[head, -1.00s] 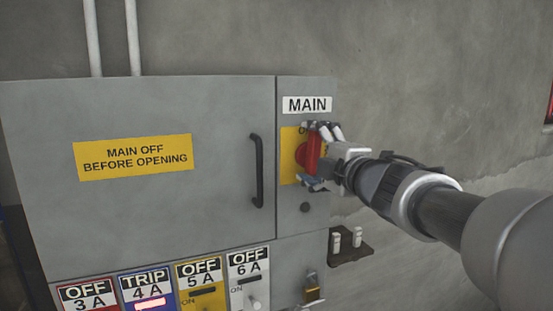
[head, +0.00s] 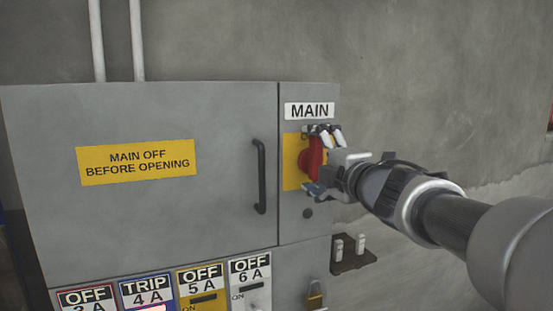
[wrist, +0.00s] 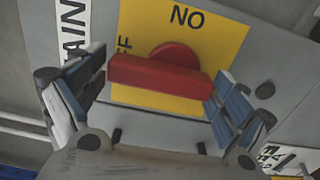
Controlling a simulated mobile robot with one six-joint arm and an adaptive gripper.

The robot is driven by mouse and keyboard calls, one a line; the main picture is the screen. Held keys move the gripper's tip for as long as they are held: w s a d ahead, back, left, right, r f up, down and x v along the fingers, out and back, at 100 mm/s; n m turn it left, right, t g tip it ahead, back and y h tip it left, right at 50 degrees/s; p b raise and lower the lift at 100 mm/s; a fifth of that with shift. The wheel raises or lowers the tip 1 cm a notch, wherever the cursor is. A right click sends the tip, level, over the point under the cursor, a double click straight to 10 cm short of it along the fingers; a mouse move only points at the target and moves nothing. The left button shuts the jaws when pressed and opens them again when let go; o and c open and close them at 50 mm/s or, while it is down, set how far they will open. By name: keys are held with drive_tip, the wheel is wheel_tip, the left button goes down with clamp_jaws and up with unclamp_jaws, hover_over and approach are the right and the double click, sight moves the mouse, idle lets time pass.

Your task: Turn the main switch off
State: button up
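The main switch is a red rotary handle (head: 314,158) on a yellow plate (head: 291,172), below the MAIN label on the grey cabinet. The handle stands roughly upright in the head view. In the wrist view the red handle (wrist: 160,77) lies across the picture, between the fingers. My gripper (head: 323,160) is at the switch, one finger by the handle's top end and the other by its bottom end. Its fingers are spread wide; firm contact with the ends cannot be told. Letters "NO" and part of "FF" show on the plate in the wrist view; the fingers hide some of it.
The cabinet door has a black pull handle (head: 261,176) left of the switch. A row of labelled breakers is below, one marked TRIP (head: 146,287). A padlock (head: 315,295) hangs below right, and a small shelf (head: 352,262) juts out.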

drive_tip(key=shift+o, duration=0.2)
drive_tip(key=v, duration=1.2)
